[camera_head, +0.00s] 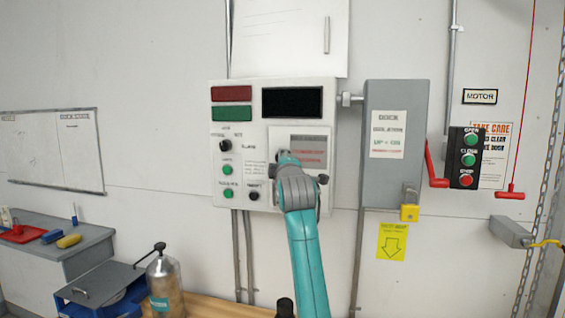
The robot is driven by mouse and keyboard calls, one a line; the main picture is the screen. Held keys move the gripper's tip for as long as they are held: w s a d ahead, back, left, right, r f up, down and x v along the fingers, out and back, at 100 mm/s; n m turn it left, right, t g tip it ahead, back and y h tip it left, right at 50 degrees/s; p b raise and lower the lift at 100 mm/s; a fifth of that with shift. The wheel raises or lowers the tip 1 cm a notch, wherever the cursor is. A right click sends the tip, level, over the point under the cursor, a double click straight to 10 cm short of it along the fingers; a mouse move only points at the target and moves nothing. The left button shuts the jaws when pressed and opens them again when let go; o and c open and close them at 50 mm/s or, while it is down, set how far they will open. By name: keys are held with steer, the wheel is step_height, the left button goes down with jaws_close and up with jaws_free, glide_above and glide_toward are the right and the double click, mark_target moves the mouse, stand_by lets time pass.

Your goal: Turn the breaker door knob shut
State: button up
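A light grey control panel (257,90) hangs on the wall at the centre. At its lower right is a small door (278,132) with a grey label (309,142) bearing red print. A dark knob (323,180) shows near the door's right edge, just right of my arm's grey wrist. I take it for the breaker door knob; its turn position is too small to read. My gripper (284,157) is in front of the door's left part, up and left of the knob. My wrist hides much of the door, and the fingers are too small and covered to judge.
A grey switch box (396,100) with a lever and yellow padlock (409,213) is right of the panel. A motor button station (467,158) and red handles (511,192) are farther right. A metal bottle (165,285) stands lower left, beside a cluttered grey cabinet (85,240).

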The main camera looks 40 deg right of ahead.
steer(key=shift+f, duration=0.1)
steer(key=o, duration=1.1)
steer(key=shift+o, duration=0.2)
steer(key=v, duration=1.2)
